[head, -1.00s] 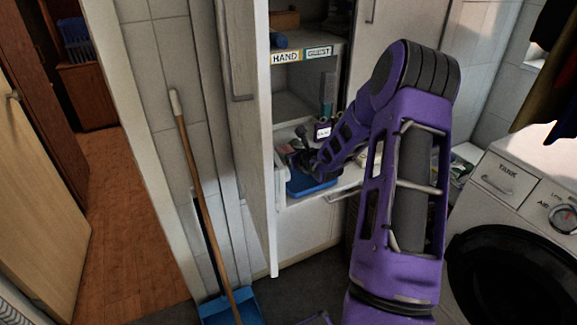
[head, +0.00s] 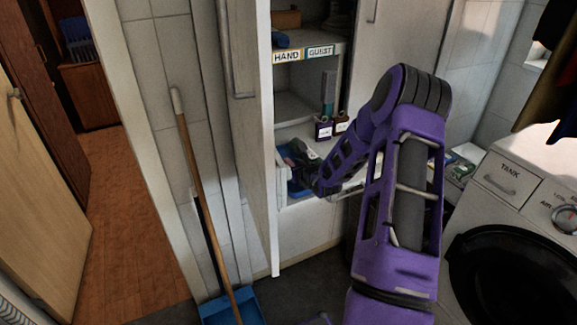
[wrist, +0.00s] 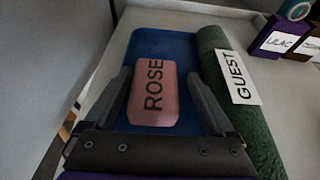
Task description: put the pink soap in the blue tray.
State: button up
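The pink soap (wrist: 153,95), marked ROSE, lies flat on a blue surface (wrist: 150,46) that looks like the blue tray. My gripper (wrist: 158,74) is open in the wrist view, one finger on each side of the soap. The left finger is close to the soap's edge and a gap shows at the right finger. I cannot tell whether either finger touches it. In the head view part of the blue tray (head: 296,187) shows on the low cabinet shelf. My arm hides the rest of it, and the soap is not visible there.
A green rolled towel (wrist: 250,125) marked GUEST lies right beside the blue surface. Labelled dark bottles (head: 323,129) stand further back on the shelf. The open cabinet door (head: 254,150) is on the left, and a washing machine (head: 515,225) stands at the right.

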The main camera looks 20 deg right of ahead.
jog(key=shift+r, duration=0.3)
jog(key=v, duration=1.2)
jog(key=shift+f, duration=0.2)
